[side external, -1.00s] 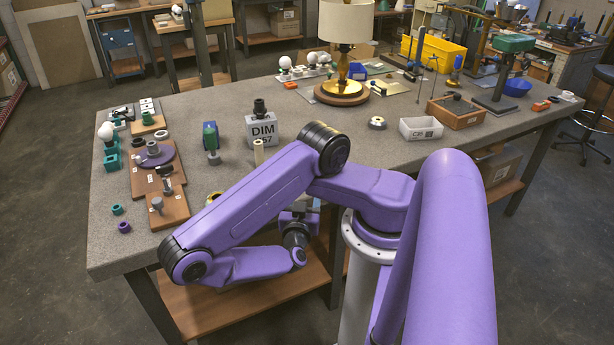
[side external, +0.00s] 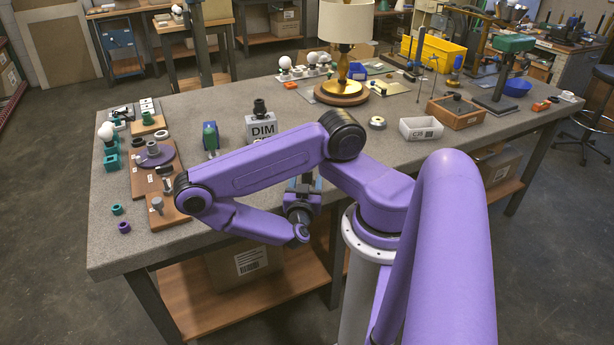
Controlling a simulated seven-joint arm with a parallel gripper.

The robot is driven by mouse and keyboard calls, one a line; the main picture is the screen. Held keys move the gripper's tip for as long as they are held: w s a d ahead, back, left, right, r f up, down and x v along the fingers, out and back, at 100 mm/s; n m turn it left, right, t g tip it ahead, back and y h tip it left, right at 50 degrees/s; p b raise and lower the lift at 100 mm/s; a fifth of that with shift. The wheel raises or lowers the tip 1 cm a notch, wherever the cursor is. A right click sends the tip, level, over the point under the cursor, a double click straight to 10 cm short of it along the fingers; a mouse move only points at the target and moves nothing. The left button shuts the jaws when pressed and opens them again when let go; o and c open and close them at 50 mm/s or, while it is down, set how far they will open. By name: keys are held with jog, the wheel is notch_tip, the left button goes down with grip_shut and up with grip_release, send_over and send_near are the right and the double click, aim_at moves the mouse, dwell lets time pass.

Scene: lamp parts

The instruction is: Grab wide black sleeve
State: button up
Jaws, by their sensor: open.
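I cannot tell for certain which part is the wide black sleeve. A black cylindrical piece (side external: 259,107) stands upright on top of the grey DIM box (side external: 262,127), behind my forearm. Small dark parts (side external: 165,170) also sit on the brown boards at the left. My gripper (side external: 304,184) shows only in part, below my forearm at the table's front edge. Its fingertips are hidden, and no held part shows. It is well below and to the right of the black piece in the picture.
A purple disc (side external: 146,159) with grey parts lies on a brown board at the left. A green and blue part (side external: 210,138) stands between it and the box. A lamp (side external: 345,55), a white bin (side external: 420,129) and a wooden tray (side external: 456,112) are farther right. The left front tabletop is mostly clear.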

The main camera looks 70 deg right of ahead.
aim_at(306, 175)
jog(key=shift+x, duration=2.4)
jog(key=shift+w+r, duration=0.1)
jog(key=shift+r, duration=0.1)
jog(key=c, duration=1)
